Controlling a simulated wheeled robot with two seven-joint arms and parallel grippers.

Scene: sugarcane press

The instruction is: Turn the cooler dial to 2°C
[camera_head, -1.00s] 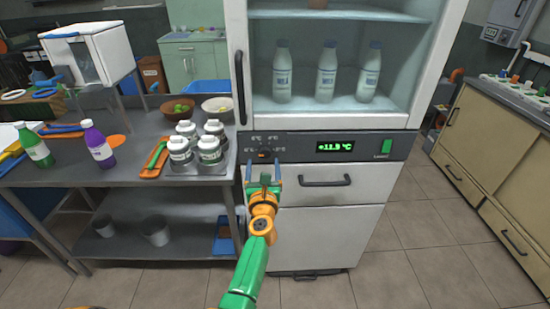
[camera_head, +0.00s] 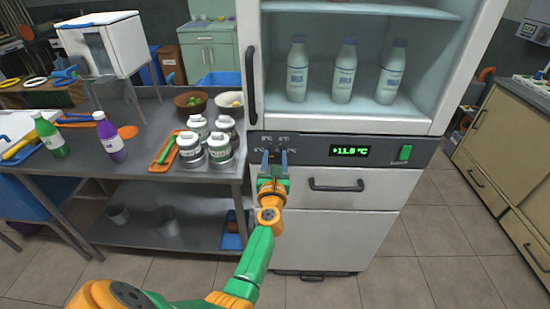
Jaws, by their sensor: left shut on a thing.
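The white cooler (camera_head: 360,215) stands in the middle with a dark control panel across its front. Its green display (camera_head: 349,151) reads about +11 °C; the last digit is hard to make out. The dial sits at the panel's left end, with small marks around it, and is mostly hidden by my fingers. My left gripper (camera_head: 274,157) reaches up from below, its blue-grey fingers on either side of the dial and shut on it. My right gripper is not in view.
A green switch (camera_head: 405,153) is right of the display. A drawer handle (camera_head: 336,185) juts out just right of my gripper, and a tall door handle (camera_head: 251,85) is above left. White jars (camera_head: 220,148) stand on the steel table at left. Milk bottles (camera_head: 343,72) stand inside the cooler.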

